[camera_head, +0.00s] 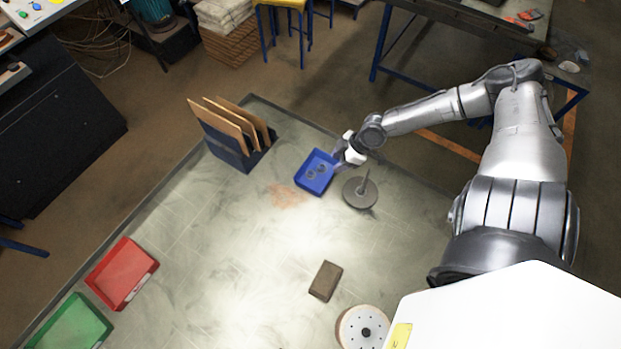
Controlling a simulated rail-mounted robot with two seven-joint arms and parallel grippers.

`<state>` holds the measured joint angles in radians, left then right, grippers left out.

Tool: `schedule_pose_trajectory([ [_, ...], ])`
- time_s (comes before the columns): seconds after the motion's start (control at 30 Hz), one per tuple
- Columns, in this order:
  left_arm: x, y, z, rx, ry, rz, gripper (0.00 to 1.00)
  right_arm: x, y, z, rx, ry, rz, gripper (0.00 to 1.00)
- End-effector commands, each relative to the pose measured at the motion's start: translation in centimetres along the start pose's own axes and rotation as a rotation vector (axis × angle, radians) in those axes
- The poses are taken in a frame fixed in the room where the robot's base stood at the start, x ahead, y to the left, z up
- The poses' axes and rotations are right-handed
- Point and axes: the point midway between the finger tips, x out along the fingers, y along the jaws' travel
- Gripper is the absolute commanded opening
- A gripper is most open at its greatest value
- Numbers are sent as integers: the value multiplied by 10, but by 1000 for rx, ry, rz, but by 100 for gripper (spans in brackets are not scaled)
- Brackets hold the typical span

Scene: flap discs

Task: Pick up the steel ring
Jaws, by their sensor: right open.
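A blue tray (302,186) stands on the work table. Small grey round pieces lie in it, and one looks like a steel ring (311,171); they are too small to tell apart surely. My right gripper (337,155) is at the tray's right edge, beside the pieces and apart from them. It is open, with nothing seen between its fingers. Its fingertips are small and partly hard to make out. My left gripper is out of view.
A grey disc with an upright post (361,193) stands close below my right gripper. A rack with brown boards (232,157) is behind left. A brown block (325,281), a white disc (352,336), red tray (122,273) and green tray (72,327) stand nearer. The table's middle is clear.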

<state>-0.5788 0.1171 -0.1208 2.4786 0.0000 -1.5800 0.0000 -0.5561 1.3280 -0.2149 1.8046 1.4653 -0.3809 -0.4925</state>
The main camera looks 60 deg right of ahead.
Motion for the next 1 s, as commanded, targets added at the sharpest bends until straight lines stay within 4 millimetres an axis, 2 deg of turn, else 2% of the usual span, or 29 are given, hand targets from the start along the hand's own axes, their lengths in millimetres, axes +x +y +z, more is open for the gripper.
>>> schedule_pose_trajectory([
  [0.03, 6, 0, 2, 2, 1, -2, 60, 1, 12, 1, 0, 3, 20, 44],
  [0.1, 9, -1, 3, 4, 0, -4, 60, -1, 22, -1, 4, 12, 38, 44],
  [0.23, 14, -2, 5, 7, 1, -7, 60, 4, 32, -2, 10, 23, 56, 44],
  [0.7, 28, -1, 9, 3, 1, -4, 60, 65, 35, -5, 11, 24, 56, 44],
  [1.0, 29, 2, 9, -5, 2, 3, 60, 81, 35, -5, 9, 20, 54, 44],
])
